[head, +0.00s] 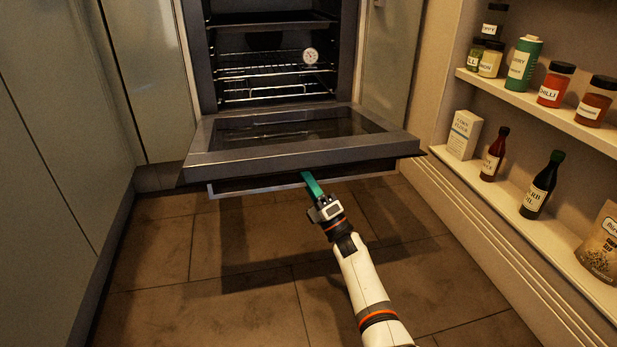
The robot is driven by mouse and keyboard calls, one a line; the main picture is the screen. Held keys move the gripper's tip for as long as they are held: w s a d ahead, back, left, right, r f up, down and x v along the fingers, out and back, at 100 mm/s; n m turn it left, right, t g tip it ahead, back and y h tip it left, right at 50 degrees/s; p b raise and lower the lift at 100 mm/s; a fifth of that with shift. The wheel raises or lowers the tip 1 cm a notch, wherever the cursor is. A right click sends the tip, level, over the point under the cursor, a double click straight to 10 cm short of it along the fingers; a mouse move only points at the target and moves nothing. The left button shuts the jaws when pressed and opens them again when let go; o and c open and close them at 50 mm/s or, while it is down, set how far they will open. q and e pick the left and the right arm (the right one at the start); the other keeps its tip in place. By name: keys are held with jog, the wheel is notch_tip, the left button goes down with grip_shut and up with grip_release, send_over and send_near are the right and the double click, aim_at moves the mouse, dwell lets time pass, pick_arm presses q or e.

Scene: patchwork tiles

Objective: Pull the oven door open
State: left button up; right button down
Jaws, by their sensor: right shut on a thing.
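The oven (205,60) stands at the top middle, with its cavity in plain view. Its door (300,135) is folded down, close to flat, with the glass facing up. The door's handle (245,187) is a pale bar under its front edge. My right gripper (312,185), with teal fingers, is at the handle and shut on it. The fingertips are partly hidden under the door edge. My left gripper is not in view.
Wire racks (270,75) and a round dial (310,56) are inside the oven. Shelves with jars and bottles (540,186) stand along the right. Cabinet fronts (45,130) line the left. The tiled floor (200,290) in front is clear.

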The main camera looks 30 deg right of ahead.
jog(key=shift+d, duration=0.1)
jog(key=c, duration=1.2)
grip_release()
jog(key=shift+o, duration=0.2)
jog(key=shift+s, duration=0.15)
jog(key=p+v, duration=0.4)
jog(key=v, duration=0.8)
